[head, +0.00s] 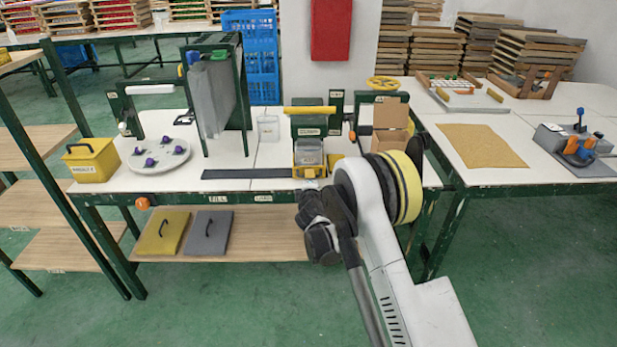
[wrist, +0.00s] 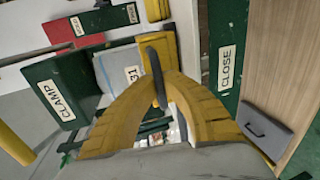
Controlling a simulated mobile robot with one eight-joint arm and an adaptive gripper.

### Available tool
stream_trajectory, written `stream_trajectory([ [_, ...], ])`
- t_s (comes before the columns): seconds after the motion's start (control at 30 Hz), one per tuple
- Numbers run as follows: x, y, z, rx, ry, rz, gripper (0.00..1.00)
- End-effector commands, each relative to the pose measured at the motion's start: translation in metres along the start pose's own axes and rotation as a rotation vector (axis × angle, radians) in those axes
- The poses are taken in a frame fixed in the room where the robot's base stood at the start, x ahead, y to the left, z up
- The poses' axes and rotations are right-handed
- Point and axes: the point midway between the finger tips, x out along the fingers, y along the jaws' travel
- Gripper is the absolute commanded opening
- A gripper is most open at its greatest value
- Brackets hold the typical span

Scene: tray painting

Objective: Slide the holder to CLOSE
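The holder (head: 308,172) is a yellow carriage with a clear-grey box, on a dark rail (head: 245,173) at the table's front edge, by the CLAMP frame (head: 310,132). In the wrist view its black handle (wrist: 152,62) stands upright between the yellow fingers of my gripper (wrist: 164,82). The fingers converge on the handle and appear shut on it. A CLOSE label (wrist: 227,67) is on the green table edge to the right of the fingers in the wrist view. In the head view my arm hides the fingertips and that label.
A tall green frame with grey sheets (head: 215,100) stands left of the holder. A cardboard box (head: 390,125) and yellow handwheel (head: 384,83) are to the right. A yellow lid (head: 161,233) and grey lid (head: 207,233) lie on the lower shelf. The rail left of the holder is clear.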

Motion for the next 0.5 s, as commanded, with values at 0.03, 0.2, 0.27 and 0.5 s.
stream_trajectory([
  [0.03, 0.0001, -0.0010, 0.0043, 0.000, -0.008, -0.003, 0.00],
  [0.2, 0.0002, -0.0010, 0.0051, 0.000, -0.009, -0.003, 0.19],
  [0.27, 0.0003, -0.0009, 0.0049, 0.000, -0.009, -0.003, 0.32],
  [0.5, 0.0002, -0.0006, 0.0031, 0.000, -0.006, -0.002, 0.32],
])
